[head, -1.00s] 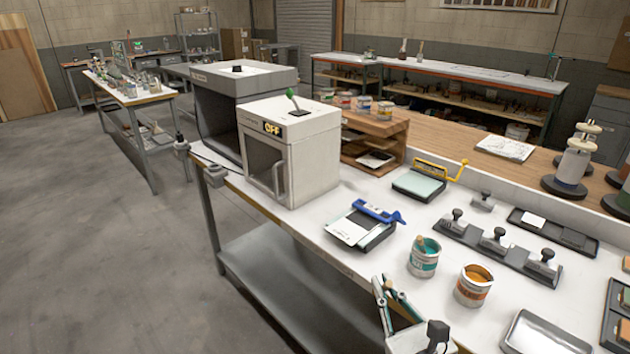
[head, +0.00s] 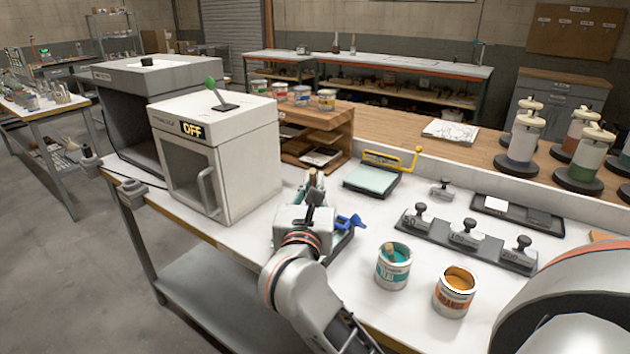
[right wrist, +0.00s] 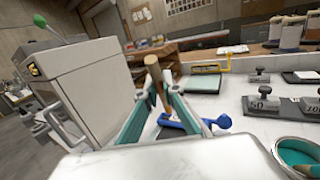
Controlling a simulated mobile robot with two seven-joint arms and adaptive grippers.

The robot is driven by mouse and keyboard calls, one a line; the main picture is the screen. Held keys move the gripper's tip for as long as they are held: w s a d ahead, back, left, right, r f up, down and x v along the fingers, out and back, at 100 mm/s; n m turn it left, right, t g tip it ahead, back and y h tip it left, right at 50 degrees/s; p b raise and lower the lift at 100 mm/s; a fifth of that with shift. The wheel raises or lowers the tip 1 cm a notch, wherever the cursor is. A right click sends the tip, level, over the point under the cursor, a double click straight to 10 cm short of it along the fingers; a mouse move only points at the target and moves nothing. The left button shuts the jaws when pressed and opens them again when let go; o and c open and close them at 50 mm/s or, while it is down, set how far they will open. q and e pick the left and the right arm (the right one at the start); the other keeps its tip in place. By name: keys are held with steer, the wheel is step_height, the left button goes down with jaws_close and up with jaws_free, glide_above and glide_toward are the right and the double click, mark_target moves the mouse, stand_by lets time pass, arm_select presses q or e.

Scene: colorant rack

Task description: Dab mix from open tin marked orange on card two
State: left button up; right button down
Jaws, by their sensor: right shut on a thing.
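The open tin marked orange (head: 455,292) stands on the white bench at the front right in the head view, with orange mix inside. My right gripper (head: 313,188) is left of it and farther back, over the blue-handled card holder (head: 346,226), which it partly hides. In the right wrist view its teal-lined fingers (right wrist: 162,108) are shut on a wooden stick (right wrist: 153,80), held tilted. I cannot tell whether the stick touches the holder's card, or read any card number. My left gripper is not in view.
A teal tin (head: 393,268) with a stick in it stands beside the orange tin.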

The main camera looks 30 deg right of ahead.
steer(key=shift+f+b, duration=0.6)
steer(key=shift+f, duration=0.05)
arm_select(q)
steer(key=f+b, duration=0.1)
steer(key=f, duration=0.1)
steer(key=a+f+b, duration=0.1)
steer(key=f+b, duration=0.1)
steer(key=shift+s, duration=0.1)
arm_select(e)
step_height(320, 180, down, 4)
steer(key=shift+f, duration=0.2)
arm_select(q)
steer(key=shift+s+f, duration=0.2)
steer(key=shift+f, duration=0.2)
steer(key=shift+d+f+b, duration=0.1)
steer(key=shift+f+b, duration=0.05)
steer(key=shift+b, duration=0.3)
arm_select(e)
steer(key=shift+f, duration=0.4)
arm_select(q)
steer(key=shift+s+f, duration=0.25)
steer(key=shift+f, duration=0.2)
arm_select(e)
steer(key=shift+f, duration=0.3)
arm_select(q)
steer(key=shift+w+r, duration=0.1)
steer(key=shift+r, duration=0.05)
